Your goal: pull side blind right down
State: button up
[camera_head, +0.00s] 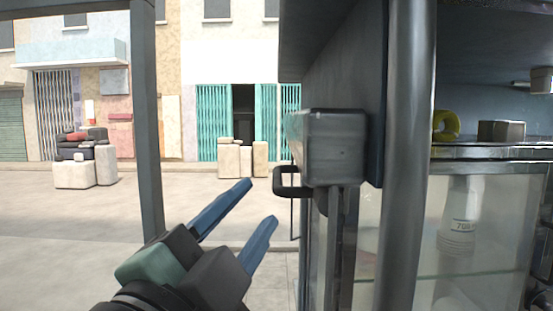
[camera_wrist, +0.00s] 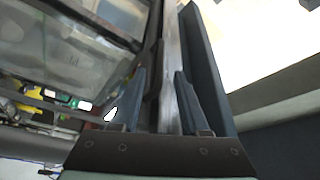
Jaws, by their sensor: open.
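A grey metal housing (camera_head: 335,145), which looks like the rolled-up side blind, is on the side of the stall in the head view. A dark loop handle (camera_head: 288,183) sticks out to the left at its lower edge. My gripper (camera_head: 261,201) is open and empty, its two blue fingers pointing up and right toward the handle, apparently a little short of it. In the wrist view my gripper (camera_wrist: 160,75) has its fingers apart, with a long grey metal bar (camera_wrist: 171,45) seen between and beyond them. I cannot tell the exact gap to the handle.
A thick grey post (camera_head: 405,150) and a glass case (camera_head: 470,235) stand right of the housing. Another thin post (camera_head: 147,120) rises at left. The open street and pale blocks (camera_head: 242,160) lie beyond.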

aim_at(278, 173)
jog(key=p+x, duration=0.3)
jog(key=x, duration=0.5)
jog(key=shift+r+p, duration=0.1)
jog(key=shift+p, duration=0.25)
jog(key=shift+w+d, duration=0.1)
jog(key=shift+w, duration=0.35)
grip_shut()
dwell(0.5)
